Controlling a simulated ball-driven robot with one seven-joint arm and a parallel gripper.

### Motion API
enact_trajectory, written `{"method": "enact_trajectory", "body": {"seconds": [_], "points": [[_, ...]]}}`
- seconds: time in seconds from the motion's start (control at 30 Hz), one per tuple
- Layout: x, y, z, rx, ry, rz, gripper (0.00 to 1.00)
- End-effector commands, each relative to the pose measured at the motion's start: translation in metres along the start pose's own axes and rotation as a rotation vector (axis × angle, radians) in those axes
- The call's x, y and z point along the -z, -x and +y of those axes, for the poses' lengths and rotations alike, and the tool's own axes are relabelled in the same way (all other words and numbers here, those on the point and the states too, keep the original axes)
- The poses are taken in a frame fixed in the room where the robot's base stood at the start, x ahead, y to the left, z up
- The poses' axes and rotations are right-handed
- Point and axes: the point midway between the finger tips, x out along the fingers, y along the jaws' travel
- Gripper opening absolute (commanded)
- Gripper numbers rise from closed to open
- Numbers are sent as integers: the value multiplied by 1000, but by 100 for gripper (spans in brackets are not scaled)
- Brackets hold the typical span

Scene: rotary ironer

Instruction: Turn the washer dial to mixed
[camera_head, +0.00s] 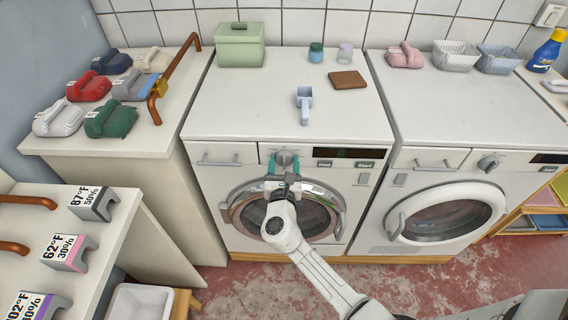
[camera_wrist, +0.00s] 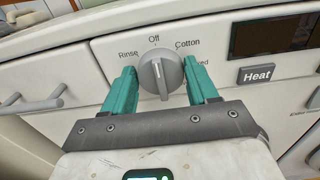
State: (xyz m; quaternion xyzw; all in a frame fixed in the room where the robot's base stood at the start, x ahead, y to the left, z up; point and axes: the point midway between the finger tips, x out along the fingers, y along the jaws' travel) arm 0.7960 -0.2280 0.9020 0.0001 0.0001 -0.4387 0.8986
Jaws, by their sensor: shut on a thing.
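The washer dial (camera_wrist: 161,72) is a round grey knob with a raised grip on the middle washer's front panel; it also shows in the head view (camera_head: 285,157). Rinse is printed at left, Off on top, Cotton at right. A label below Cotton, ending in "ed", is partly hidden by a finger. My gripper (camera_wrist: 162,88) has teal fingers on both sides of the dial, shut on it. In the head view my gripper (camera_head: 284,168) reaches the panel from the front.
The middle washer (camera_head: 230,100) has a Heat button (camera_wrist: 257,74) and dark display (camera_wrist: 276,34) right of the dial. Its round door (camera_head: 318,213) is below, partly behind my arm. A second washer (camera_head: 470,110) stands at right. A detergent drawer handle (camera_head: 218,162) is at left.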

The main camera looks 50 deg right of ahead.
Motion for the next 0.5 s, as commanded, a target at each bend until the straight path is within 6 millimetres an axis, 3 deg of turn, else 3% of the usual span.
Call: {"method": "enact_trajectory", "body": {"seconds": [0.13, 0.5], "points": [[0, 0, 0, 0, 0, 0, 28], [3, 0, 0, 0, -79, -1, 28]]}}
